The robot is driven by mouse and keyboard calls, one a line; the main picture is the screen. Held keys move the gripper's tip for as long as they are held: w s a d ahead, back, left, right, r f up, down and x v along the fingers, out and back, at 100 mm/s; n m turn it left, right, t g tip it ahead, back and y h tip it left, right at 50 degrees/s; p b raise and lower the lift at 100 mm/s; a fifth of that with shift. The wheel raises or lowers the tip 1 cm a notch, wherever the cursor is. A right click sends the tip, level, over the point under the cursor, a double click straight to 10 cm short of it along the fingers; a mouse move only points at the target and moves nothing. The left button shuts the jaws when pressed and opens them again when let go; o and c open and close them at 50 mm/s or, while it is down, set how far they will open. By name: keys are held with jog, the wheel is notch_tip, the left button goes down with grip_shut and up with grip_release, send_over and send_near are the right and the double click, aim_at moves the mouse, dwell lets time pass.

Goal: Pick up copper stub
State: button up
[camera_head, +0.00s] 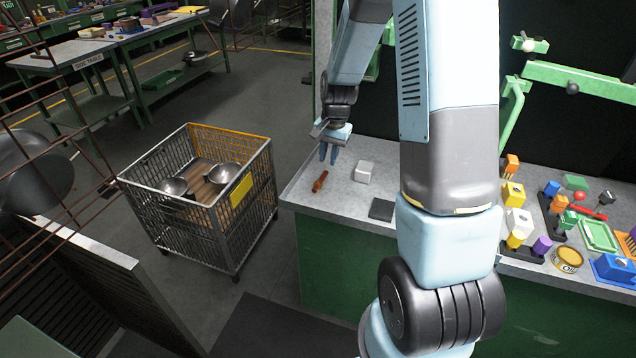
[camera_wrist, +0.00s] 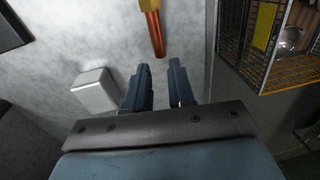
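The copper stub (camera_head: 320,181) lies on the grey bench top near its left end. My gripper (camera_head: 328,153) points down above the bench, just behind the stub in the head view. In the wrist view its two blue fingers (camera_wrist: 159,67) are apart with nothing between them, and the stub's near end lies just beyond the fingertips.
A white block (camera_head: 364,171) sits right of the stub; it also shows in the wrist view (camera_wrist: 97,92). A dark flat square (camera_head: 382,209) lies nearer the bench's front. A wire cart (camera_head: 215,236) with metal bowls stands left of the bench. Several coloured parts crowd the bench's right side.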

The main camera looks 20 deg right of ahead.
jog(key=f, duration=0.5)
jog(key=shift+w+a, duration=0.15)
jog(key=shift+w, duration=0.15)
jog(key=shift+r, duration=0.1)
jog(key=shift+c, duration=0.5)
grip_shut()
